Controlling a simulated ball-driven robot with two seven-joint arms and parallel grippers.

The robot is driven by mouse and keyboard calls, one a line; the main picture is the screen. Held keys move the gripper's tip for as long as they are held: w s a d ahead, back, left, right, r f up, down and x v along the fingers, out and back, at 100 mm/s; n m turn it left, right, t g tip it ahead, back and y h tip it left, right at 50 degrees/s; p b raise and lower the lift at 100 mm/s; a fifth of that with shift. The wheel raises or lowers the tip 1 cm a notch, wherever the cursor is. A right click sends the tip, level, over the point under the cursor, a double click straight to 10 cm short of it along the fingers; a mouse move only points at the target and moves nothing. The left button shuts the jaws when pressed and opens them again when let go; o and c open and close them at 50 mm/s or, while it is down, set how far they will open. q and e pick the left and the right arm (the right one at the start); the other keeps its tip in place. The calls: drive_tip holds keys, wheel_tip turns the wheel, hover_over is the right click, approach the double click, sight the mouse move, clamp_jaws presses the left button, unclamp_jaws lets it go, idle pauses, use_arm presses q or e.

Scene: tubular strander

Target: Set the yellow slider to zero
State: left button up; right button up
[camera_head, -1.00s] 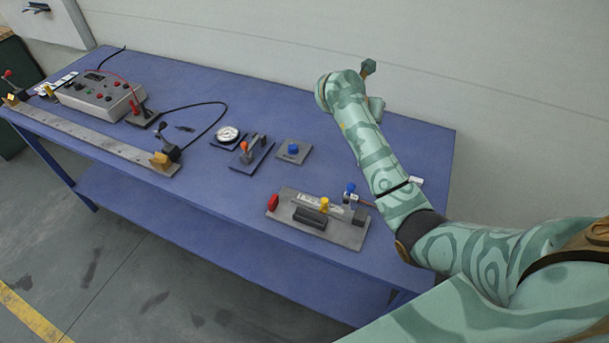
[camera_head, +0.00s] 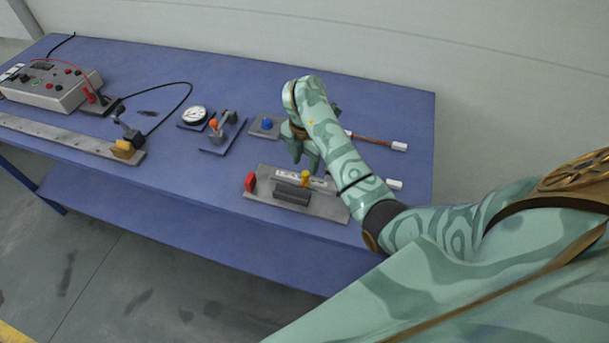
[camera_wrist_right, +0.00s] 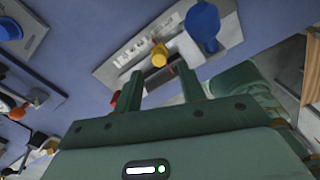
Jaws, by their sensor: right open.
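The yellow slider (camera_head: 305,178) stands on a grey plate (camera_head: 255,193) with a white scale strip, near the front right of the blue table. My right gripper (camera_head: 306,165) is open and points down just above and behind the scale. In the right wrist view the yellow slider (camera_wrist_right: 159,54) shows beyond and between the two open fingers (camera_wrist_right: 160,85), with nothing gripped. A blue knob (camera_wrist_right: 203,24) shows at its right there. My left gripper is not in view.
A blue button (camera_head: 267,123) on a plate, an orange-tipped lever (camera_head: 213,124) and a round gauge (camera_head: 194,114) lie left of my right gripper. A grey box (camera_head: 52,87) and a long rail (camera_head: 70,138) are further left. White-ended cable parts (camera_head: 399,146) lie at right.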

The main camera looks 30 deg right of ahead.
sight(305, 173)
drive_tip(key=shift+f+b, duration=0.5)
drive_tip(key=shift+f, duration=1.5)
